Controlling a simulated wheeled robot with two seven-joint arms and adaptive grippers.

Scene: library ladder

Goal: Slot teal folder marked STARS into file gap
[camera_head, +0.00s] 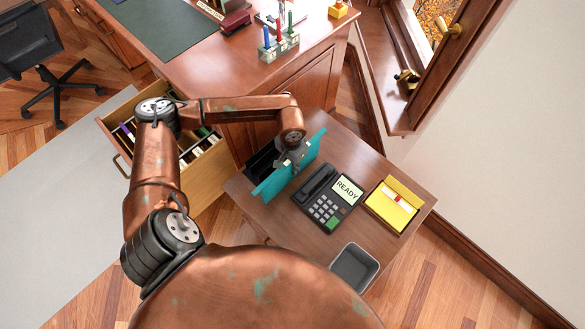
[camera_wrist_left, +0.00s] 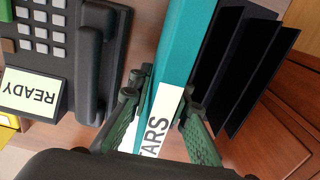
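The teal folder (camera_head: 271,186) is upright on edge at the left side of the small wooden table. Its white label shows "ARS" in the left wrist view (camera_wrist_left: 178,50); the rest of the word is hidden. My left gripper (camera_head: 293,158) has its fingers on both sides of the folder and looks shut on it. The black file rack (camera_head: 262,161) with upright dividers stands just left of the folder; its slots show in the left wrist view (camera_wrist_left: 240,62). The folder looks beside the rack, not inside a slot. My right gripper is not in view.
A phone (camera_head: 328,199) reading READY sits close right of the folder. A yellow tray (camera_head: 394,204) and a grey bin (camera_head: 354,267) are farther right and front. An open drawer (camera_head: 203,186) with files and a desk (camera_head: 215,62) lie behind and left.

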